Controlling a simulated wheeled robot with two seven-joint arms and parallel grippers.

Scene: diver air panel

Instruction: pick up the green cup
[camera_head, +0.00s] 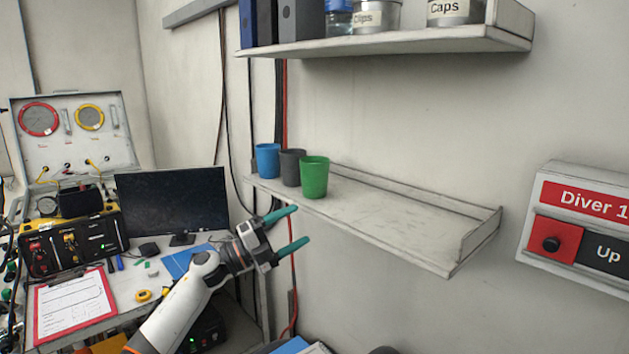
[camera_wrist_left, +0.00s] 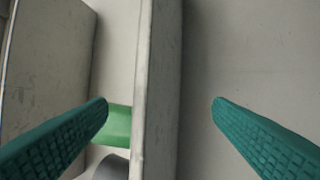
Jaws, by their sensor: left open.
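The green cup (camera_head: 314,177) stands upright on the lower wall shelf (camera_head: 400,213), near its front edge at the left end. In the left wrist view, part of the green cup (camera_wrist_left: 118,125) shows beyond the shelf's edge (camera_wrist_left: 158,80), which hides the rest. My left gripper (camera_head: 294,228) is open and empty. It is below and in front of the shelf, lower than the cup and apart from it. Its two teal fingers also show spread in the left wrist view (camera_wrist_left: 162,104), with the shelf edge in line between them. My right gripper is not in view.
A dark grey cup (camera_head: 291,167) stands just left of the green one, with a blue cup (camera_head: 267,160) further left. The right part of the shelf is empty. An upper shelf (camera_head: 400,43) holds binders and jars. A monitor (camera_head: 175,203) stands on the desk at left.

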